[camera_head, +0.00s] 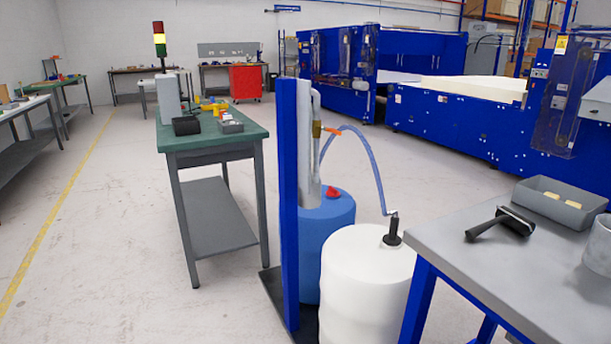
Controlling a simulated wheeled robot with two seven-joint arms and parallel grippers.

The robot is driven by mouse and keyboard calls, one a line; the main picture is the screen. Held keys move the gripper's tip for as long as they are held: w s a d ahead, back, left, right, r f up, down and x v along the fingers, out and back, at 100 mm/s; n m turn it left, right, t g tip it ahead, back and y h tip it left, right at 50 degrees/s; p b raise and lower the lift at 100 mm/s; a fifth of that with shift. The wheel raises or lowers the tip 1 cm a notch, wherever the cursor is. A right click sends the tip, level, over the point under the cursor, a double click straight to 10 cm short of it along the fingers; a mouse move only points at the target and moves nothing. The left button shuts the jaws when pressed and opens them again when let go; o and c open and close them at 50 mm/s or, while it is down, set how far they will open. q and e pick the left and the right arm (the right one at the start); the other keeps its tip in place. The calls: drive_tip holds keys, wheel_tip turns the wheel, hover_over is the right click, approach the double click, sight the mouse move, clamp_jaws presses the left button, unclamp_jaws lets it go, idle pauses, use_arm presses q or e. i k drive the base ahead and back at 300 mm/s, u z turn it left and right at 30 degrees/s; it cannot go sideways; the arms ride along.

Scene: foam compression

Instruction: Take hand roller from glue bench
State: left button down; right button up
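A black hand roller (503,224) lies on the grey top of the bench (455,238) at the lower right, which I take to be the glue bench. Its handle points left and its roller end lies to the right, close to a grey tray. The bench has blue legs and is cut off by the right and bottom picture edges. Neither of my grippers shows in the head view.
A grey tray (560,204) with yellowish blocks and a light cylindrical container (598,245) stand near the roller. A white drum (365,285), a blue drum (325,240) and a blue post (288,200) stand left of the bench. Open floor (110,250) lies at left.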

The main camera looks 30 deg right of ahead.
sight(513, 219)
drive_tip(key=i, duration=1.9)
drive_tip(key=z, duration=2.7)
